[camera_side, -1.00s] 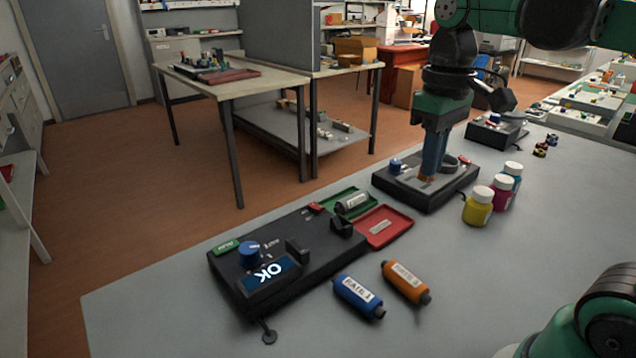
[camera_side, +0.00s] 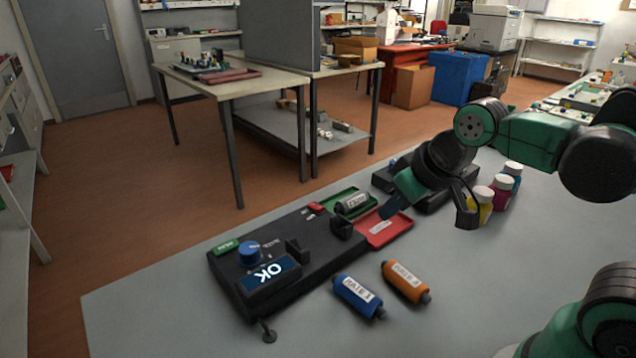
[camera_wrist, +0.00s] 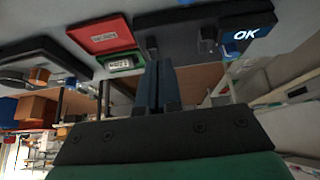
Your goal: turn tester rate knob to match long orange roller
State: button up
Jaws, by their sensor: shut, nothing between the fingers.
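The tester (camera_side: 312,258) is a black box with a blue knob (camera_side: 249,253) on top at its left end and a lit screen (camera_side: 268,277) reading OK. The orange roller (camera_side: 406,282) lies on the table in front of the tester, with a white label whose digit I cannot read surely. My gripper (camera_side: 392,210) is shut and empty, tilted, in the air near the red tray. Its fingers (camera_wrist: 155,80) are together in the wrist view, where the tester's screen (camera_wrist: 246,34) shows at top right.
A blue roller (camera_side: 358,297) labelled RATE lies left of the orange one. Several bottles (camera_side: 483,197) and a second black device (camera_side: 433,203) stand beyond.

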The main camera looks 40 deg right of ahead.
jog(key=o, duration=0.3)
jog(key=shift+w+a+f+t, duration=0.1)
jog(key=shift+a+f+t, duration=0.2)
jog(key=shift+f+t, duration=0.1)
jog(key=o, duration=0.4)
jog(key=shift+w+a+r+n, duration=0.2)
jog(key=shift+w+n, duration=0.1)
jog(key=shift+o, duration=0.3)
jog(key=w+n, duration=0.1)
jog(key=w+a+r+n+g, duration=0.1)
jog(key=w+n, duration=0.1)
jog(key=w+a+r+n, duration=0.1)
jog(key=shift+w+a+r+g+y, duration=0.2)
jog(key=shift+w+r+g+y, duration=0.05)
jog(key=shift+w+g+y, duration=0.05)
jog(key=n+g, duration=0.5)
jog(key=n, duration=0.8)
send_over(249, 247)
jog(key=f, duration=0.6)
jog(key=shift+s+d+f, duration=0.1)
jog(key=shift+d, duration=0.15)
jog(key=shift+a+f, duration=0.3)
jog(key=shift+f, duration=2.95)
grip_shut()
